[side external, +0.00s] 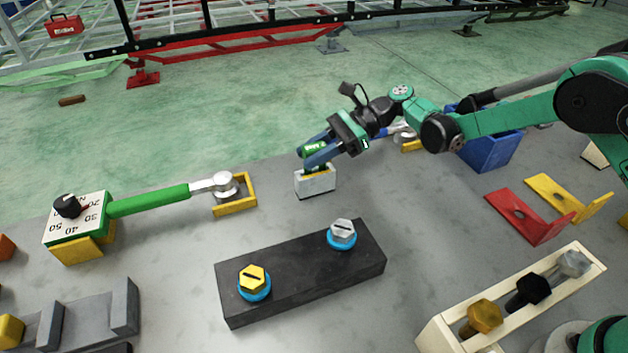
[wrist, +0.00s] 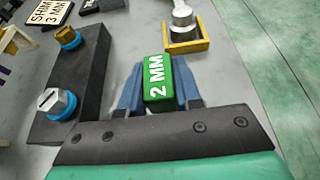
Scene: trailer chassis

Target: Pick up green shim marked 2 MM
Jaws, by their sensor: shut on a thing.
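The green shim marked 2 MM (wrist: 158,84) is between the two blue fingers of my gripper (wrist: 159,92) in the wrist view, with its white lettering facing the camera. In the side external view the green shim (side external: 313,149) shows in my gripper (side external: 316,156), just above a small pale block (side external: 315,182) on the table. The gripper is shut on the shim. A finger hides part of the shim there, and I cannot tell whether its lower end touches the block.
A black bar (side external: 300,272) with a yellow and a silver bolt lies in front. A green-handled wrench (side external: 150,199) lies left. Red (side external: 530,217) and yellow (side external: 568,200) brackets, a blue bin (side external: 490,150) and a bolt rack (side external: 515,300) stand right.

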